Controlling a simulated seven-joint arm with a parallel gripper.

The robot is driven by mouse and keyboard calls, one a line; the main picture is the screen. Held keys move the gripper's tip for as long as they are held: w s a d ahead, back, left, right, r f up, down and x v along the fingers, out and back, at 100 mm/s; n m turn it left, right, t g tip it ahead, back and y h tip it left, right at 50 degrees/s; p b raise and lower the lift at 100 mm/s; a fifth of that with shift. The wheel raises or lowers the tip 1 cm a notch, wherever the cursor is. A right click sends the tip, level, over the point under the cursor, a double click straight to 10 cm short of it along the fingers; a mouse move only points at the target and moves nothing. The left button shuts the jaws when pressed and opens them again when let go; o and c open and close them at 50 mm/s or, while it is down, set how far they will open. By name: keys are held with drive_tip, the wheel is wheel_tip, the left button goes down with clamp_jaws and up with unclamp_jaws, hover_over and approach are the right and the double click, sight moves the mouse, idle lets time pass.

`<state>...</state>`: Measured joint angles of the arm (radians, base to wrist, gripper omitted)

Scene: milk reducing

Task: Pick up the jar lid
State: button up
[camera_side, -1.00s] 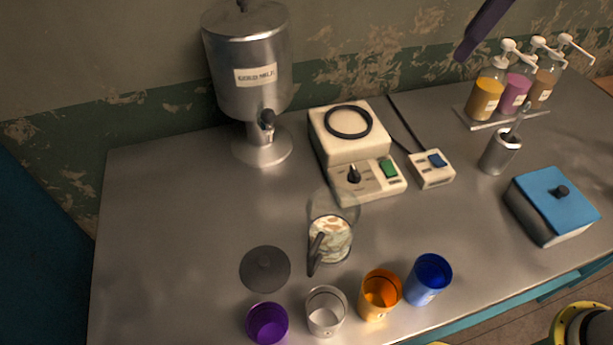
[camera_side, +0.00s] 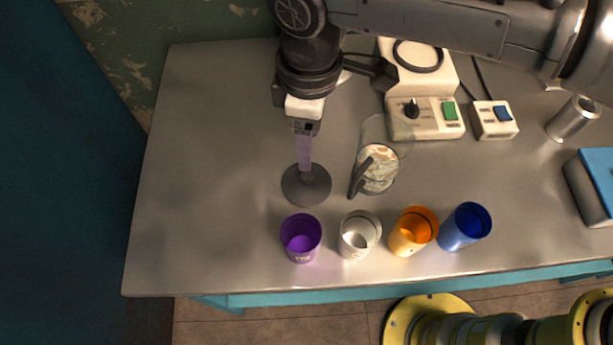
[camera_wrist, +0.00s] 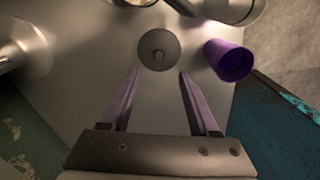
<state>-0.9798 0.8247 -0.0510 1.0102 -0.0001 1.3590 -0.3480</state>
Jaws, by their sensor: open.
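The jar lid (camera_side: 306,190) is a dark grey disc with a small knob, lying flat on the metal table. It also shows in the wrist view (camera_wrist: 159,50), ahead of the fingertips and between their lines. My gripper (camera_side: 304,168) points down above the lid in the side view, and its purple fingers overlap the lid's far part and hide the knob. In the wrist view my gripper (camera_wrist: 158,72) is open with nothing between its fingers. I cannot tell the exact height of the fingertips above the lid.
A glass jar with a dark handle (camera_side: 378,170) stands right of the lid. A hot plate (camera_side: 425,118) stands behind. The table's left side is clear.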

sight(306, 176)
drive_tip(key=f, duration=1)
drive_tip(key=shift+w+a+f, duration=0.1)
drive_tip(key=shift+a, duration=0.1)
clamp_jaws()
